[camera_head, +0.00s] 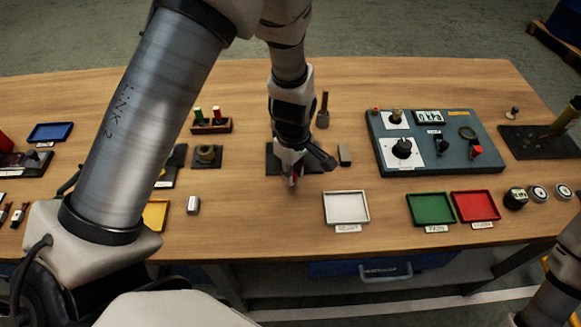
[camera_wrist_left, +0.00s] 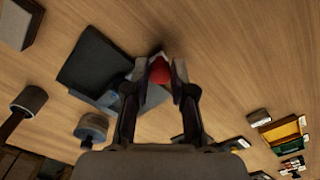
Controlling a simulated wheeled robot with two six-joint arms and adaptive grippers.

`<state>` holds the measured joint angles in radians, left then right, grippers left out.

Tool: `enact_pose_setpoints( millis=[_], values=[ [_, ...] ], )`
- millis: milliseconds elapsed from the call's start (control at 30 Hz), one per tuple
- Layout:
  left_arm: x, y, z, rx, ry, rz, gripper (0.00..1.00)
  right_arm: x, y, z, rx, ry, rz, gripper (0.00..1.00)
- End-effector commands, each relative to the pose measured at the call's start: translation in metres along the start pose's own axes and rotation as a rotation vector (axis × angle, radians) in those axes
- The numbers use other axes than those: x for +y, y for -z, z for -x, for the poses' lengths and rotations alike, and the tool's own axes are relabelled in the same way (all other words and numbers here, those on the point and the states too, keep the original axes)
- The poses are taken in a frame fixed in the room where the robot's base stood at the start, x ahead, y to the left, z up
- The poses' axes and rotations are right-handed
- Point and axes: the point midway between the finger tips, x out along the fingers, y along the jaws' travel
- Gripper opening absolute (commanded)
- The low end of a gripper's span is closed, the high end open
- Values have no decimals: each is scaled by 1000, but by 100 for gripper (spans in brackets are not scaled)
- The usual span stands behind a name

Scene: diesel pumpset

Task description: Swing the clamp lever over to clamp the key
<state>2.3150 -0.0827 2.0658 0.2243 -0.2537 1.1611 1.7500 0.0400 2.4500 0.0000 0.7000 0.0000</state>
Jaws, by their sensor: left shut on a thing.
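My left gripper (camera_head: 294,180) points down at the front edge of a dark base plate (camera_head: 275,160) in the middle of the table. Its fingers are shut on a small red knob (camera_wrist_left: 160,70), which appears to be the end of the clamp lever; a bit of red also shows at the fingertips in the head view. In the left wrist view the dark base plate (camera_wrist_left: 92,62) lies beside the fingers, with a grey metal part partly behind them. The lever's shaft and the key are hidden or cannot be made out. My right gripper is out of view.
A small grey block (camera_head: 344,155) lies right of the plate. A white tray (camera_head: 347,207), a green tray (camera_head: 431,208) and a red tray (camera_head: 475,206) line the front edge. A gauge panel (camera_head: 435,143) stands right. Bare table lies in front of the gripper.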

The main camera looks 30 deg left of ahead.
Motion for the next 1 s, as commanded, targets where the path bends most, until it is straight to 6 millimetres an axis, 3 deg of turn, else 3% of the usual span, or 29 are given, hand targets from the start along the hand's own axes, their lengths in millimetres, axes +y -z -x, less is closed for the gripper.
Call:
enact_pose_setpoints(
  millis=[400, 433, 500, 833, 1000],
  values=[
    [0, 0, -1, 0, 1, 8, 0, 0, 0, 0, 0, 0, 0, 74],
    [0, 0, -1, 0, 1, 8, 31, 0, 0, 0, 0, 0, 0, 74],
    [0, 0, -1, 0, 1, 8, 49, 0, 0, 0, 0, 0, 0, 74],
    [1, 0, 3, 0, -1, 7, 49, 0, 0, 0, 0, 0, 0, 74],
    [2, 0, 30, 1, -5, 7, 49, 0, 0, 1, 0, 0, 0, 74]
  ],
)
